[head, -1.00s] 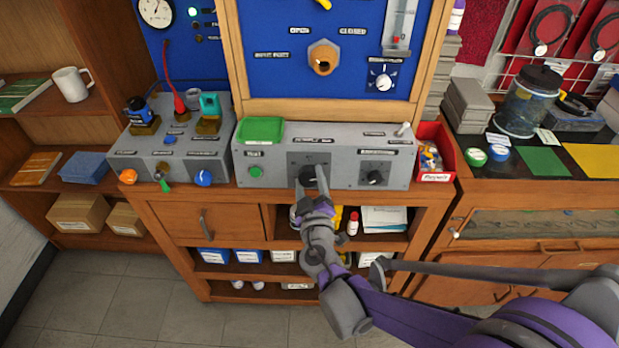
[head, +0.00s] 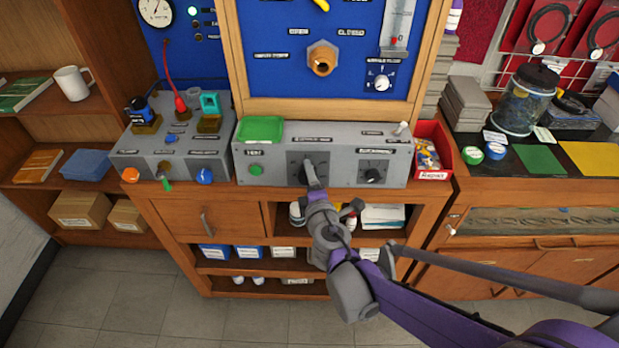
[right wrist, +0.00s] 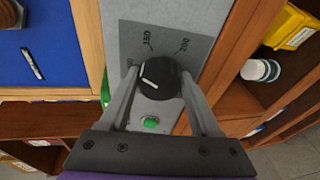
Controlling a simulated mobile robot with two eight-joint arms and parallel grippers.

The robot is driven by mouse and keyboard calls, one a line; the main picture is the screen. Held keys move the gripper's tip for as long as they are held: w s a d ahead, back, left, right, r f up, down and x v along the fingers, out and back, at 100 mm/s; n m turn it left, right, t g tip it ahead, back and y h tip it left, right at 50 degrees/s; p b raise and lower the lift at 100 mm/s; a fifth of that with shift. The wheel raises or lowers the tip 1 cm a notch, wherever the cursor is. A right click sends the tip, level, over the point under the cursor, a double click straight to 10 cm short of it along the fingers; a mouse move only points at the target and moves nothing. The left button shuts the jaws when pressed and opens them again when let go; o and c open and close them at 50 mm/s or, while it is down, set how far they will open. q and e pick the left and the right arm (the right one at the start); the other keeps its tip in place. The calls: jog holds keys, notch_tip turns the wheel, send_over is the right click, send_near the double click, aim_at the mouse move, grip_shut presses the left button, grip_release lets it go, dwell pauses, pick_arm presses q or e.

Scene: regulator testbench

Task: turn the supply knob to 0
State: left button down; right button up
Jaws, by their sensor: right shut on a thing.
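A black round knob (right wrist: 160,78) with a white pointer line sits on a dark dial plate; the numbers 150 and 200 show beside it in the right wrist view. The pointer is tilted and does not point straight at either number. This dial is on the front of the grey control box (head: 225,180); its small label is not legible. My right gripper (right wrist: 160,80) is shut on the knob, with one finger on each side. In the head view the right gripper (head: 311,174) hides most of the knob. My left gripper is not in view.
A second, smaller black knob (head: 372,176) is right of the gripper, and a green button (head: 256,170) is left of it. A red bin (head: 433,150) stands at the box's right end. Another grey box (head: 170,150) with knobs and plugs stands to the left.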

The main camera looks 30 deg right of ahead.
jog(key=n, duration=0.3)
jog(key=shift+r+g, duration=0.1)
jog(key=shift+g, duration=0.3)
jog(key=n, duration=0.3)
jog(key=shift+n+g, duration=0.3)
jog(key=shift+n, duration=0.1)
jog(key=n+g, duration=0.1)
jog(key=n, duration=0.3)
jog(key=shift+w+a+r+h, duration=0.1)
jog(key=shift+h, duration=0.2)
jog(key=n, duration=0.3)
jog(key=shift+a+g+h, duration=0.1)
jog(key=shift+g+h, duration=0.2)
jog(key=n, duration=0.3)
jog(key=shift+w+h, duration=0.1)
jog(key=shift+h, duration=0.3)
jog(key=n+h+b, duration=0.1)
jog(key=n, duration=0.2)
jog(key=shift+a+g, duration=0.15)
jog(key=shift+g, duration=0.25)
jog(key=n+b, duration=0.1)
jog(key=n, duration=0.2)
jog(key=shift+h, duration=0.4)
jog(key=shift+w+n+h+b, duration=0.1)
jog(key=shift+n+h+b, duration=0.3)
jog(key=shift+n, duration=1.2)
